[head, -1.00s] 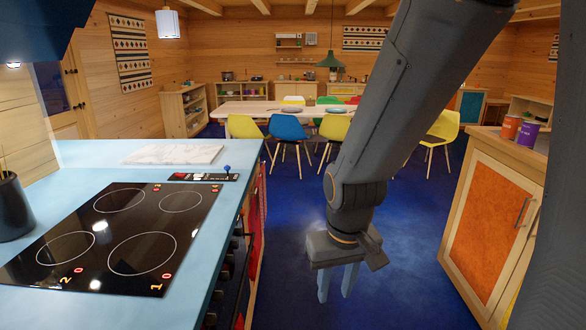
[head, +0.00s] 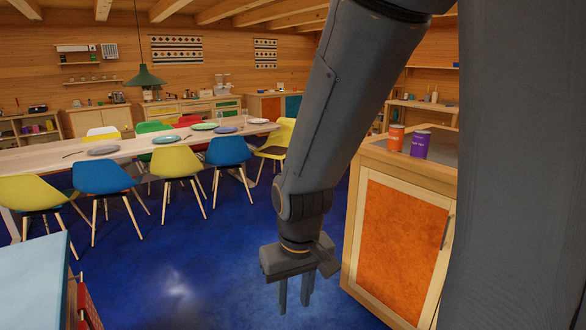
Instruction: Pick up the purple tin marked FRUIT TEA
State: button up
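A purple tin (head: 421,144) stands upright on top of a wooden cabinet (head: 445,170) with an orange door, at the right. Pale lettering shows on it but is too small to read. An orange tin (head: 396,137) stands just left of it. My gripper (head: 295,296) hangs pointing down over the blue floor, left of the cabinet and lower than its top. Its two fingers are apart with nothing visible between them. It is well away from the purple tin.
A blue worktop (head: 32,275) is at the lower left. A long dining table (head: 120,150) with plates and coloured chairs stands beyond. The blue floor (head: 180,260) between worktop and cabinet is clear. Low cupboards line the back wall.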

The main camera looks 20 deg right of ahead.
aim_at(420, 140)
jog(key=z, duration=0.85)
jog(key=i, duration=1.45)
jog(key=z, duration=0.8)
